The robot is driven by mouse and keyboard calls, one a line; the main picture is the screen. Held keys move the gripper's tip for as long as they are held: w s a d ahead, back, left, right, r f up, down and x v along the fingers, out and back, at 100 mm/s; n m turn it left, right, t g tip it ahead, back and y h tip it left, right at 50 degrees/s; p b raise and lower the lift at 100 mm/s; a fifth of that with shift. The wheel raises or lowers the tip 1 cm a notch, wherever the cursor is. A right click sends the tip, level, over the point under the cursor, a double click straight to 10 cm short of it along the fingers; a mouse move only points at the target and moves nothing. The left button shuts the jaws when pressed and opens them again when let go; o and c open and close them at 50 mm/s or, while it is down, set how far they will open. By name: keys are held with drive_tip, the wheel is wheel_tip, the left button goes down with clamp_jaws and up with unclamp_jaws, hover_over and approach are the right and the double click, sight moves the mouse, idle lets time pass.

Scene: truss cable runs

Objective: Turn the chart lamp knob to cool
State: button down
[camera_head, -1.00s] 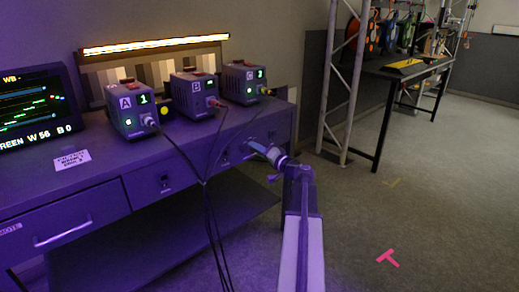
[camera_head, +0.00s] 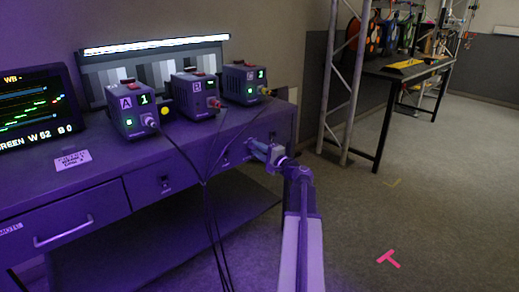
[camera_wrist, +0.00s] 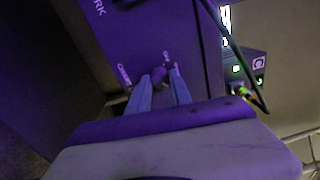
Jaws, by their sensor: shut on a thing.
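My gripper (camera_head: 262,150) reaches the front face of the desk, right of the switch panel. In the wrist view my gripper (camera_wrist: 160,88) has its two fingers closed around a small dark knob (camera_wrist: 160,72), most of which they hide. Pale labels lie on either side of the knob, too small to read. The chart lamp (camera_head: 155,46) is a long strip above a grey-step chart (camera_head: 150,72) at the back of the desk; it glows white with a slight blue tint.
A monitor (camera_head: 35,108) at the left reads W 62 B 0. Boxes A (camera_head: 133,110), B (camera_head: 196,95) and C (camera_head: 246,83) stand on the desk (camera_head: 100,168). Dark cables hang before the desk front, left of my gripper.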

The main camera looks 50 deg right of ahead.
idle(0.5)
drive_tip(key=c, duration=1.2)
unclamp_jaws()
drive_tip(key=shift+o, duration=0.2)
drive_tip(key=shift+s, duration=0.15)
drive_tip(key=s+a, duration=0.1)
drive_tip(key=s, duration=1.6)
drive_tip(key=shift+a+f+b, duration=0.25)
drive_tip(key=shift+f+b, duration=0.15)
